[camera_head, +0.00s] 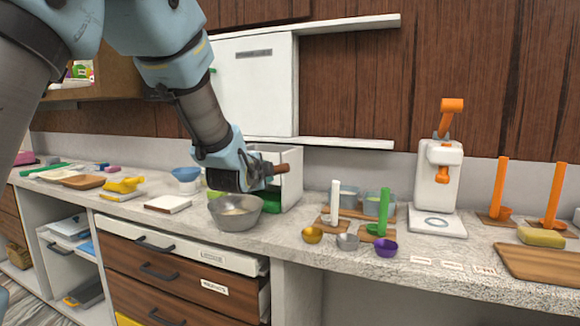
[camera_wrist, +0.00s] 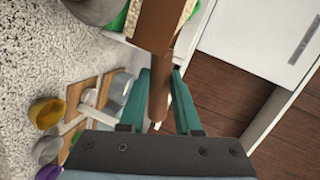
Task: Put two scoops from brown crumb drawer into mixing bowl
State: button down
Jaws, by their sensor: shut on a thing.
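My gripper (camera_head: 262,172) is shut on a brown scoop (camera_head: 281,169), holding it by the handle. In the wrist view the teal fingers (camera_wrist: 164,100) close on both sides of this handle, and a wider brown part (camera_wrist: 155,25) extends past the top edge. I cannot see what the scoop holds. The grey metal mixing bowl (camera_head: 235,220) stands on the counter below my gripper, with pale stuff inside. A white box (camera_head: 292,180) stands just behind and right of the bowl. The brown crumb drawer cannot be made out for certain; my gripper hides part of this area.
Gold (camera_head: 312,235), silver (camera_head: 347,242) and purple (camera_head: 386,247) cups sit to the right, before white and green-handled (camera_head: 384,205) tools on boards. A white machine (camera_head: 438,180) stands farther right. A white cabinet (camera_head: 255,85) hangs behind. Boards and trays lie left.

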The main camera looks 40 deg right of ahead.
aim_at(282, 166)
jog(key=shift+m+g+h, duration=0.5)
jog(key=shift+g+h, duration=0.1)
jog(key=s, duration=0.1)
jog(key=s+d+r, duration=0.1)
jog(key=s+d, duration=0.1)
jog(key=s, duration=0.1)
jog(key=shift+r, duration=0.35)
jog(key=shift+s+d, duration=0.1)
jog(key=shift+s, duration=0.3)
jog(key=shift+s+f, duration=0.1)
jog(key=shift+f, duration=0.1)
jog(key=n+p, duration=0.1)
jog(key=w+a+r+n+g+p, duration=0.1)
jog(key=n, duration=0.1)
jog(key=shift+w+g, duration=0.1)
jog(key=shift+g, duration=0.2)
jog(key=w+a+r+n+g+p, duration=0.1)
jog(key=w+n+p, duration=0.1)
jog(key=p, duration=0.2)
jog(key=w+a+r+n+g+h+p, duration=0.1)
jog(key=w+r+n+p, duration=0.1)
jog(key=p, duration=0.3)
jog(key=w+a+r+n+h+p, duration=0.1)
jog(key=w+r+n+p, duration=0.1)
jog(key=p, duration=0.3)
jog(key=shift+w+n+g, duration=0.3)
jog(key=shift+w+g, duration=0.1)
jog(key=shift+a+f, duration=0.1)
jog(key=shift+f, duration=0.15)
